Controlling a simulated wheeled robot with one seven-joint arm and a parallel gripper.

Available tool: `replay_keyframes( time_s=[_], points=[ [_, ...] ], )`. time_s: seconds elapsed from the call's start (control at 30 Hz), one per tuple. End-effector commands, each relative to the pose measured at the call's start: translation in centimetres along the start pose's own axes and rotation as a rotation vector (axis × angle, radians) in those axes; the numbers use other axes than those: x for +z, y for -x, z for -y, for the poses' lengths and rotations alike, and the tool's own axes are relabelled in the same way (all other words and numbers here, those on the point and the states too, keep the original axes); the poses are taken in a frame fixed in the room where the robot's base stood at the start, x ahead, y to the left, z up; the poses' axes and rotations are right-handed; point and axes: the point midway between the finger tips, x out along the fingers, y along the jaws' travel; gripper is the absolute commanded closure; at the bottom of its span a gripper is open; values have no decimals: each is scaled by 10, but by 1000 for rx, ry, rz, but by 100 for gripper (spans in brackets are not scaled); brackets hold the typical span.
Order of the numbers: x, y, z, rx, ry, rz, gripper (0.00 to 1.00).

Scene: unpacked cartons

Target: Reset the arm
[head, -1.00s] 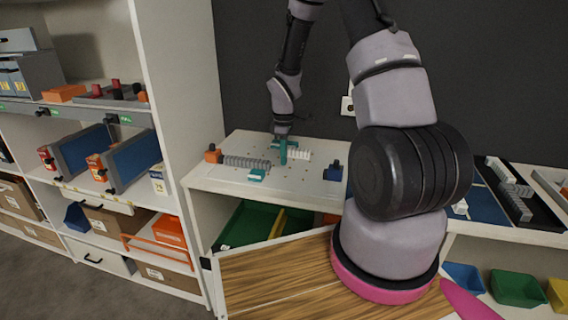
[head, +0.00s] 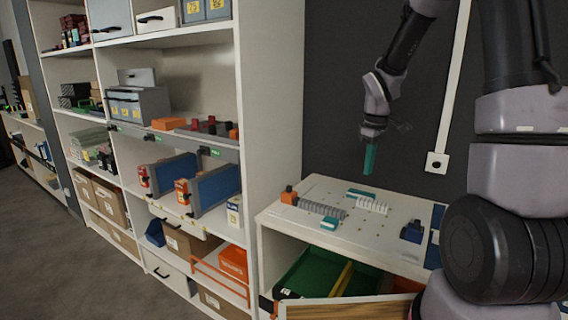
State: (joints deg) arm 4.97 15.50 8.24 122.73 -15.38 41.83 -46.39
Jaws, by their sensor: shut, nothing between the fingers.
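My gripper (head: 369,158) hangs from my grey and black arm in the head view, right of the middle. Its teal fingers point down and are shut with nothing between them. It is in the air above the back part of the white perforated worktop (head: 345,247), apart from everything on it. My larger arm links fill the right side of the view and hide the right part of the worktop.
On the worktop lie a grey rack (head: 322,208), a white comb-like rack (head: 372,205), teal blocks (head: 329,223), an orange block (head: 289,195) and a dark blue piece (head: 412,232). A green tray (head: 312,275) sits below. Laden shelves (head: 270,120) stand left; open floor (head: 70,270) lies front left.

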Motion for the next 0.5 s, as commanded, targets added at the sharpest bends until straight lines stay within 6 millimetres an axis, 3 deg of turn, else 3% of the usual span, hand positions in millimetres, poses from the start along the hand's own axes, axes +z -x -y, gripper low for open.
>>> replay_keyframes(
  time_s=[0.03, 0.2, 0.5],
  points=[
    [4, 22, 4, 20, -53, -24, 100],
    [21, 79, 20, 57, -249, -100, 100],
    [60, 161, 62, 66, -589, -267, 100]
  ],
)
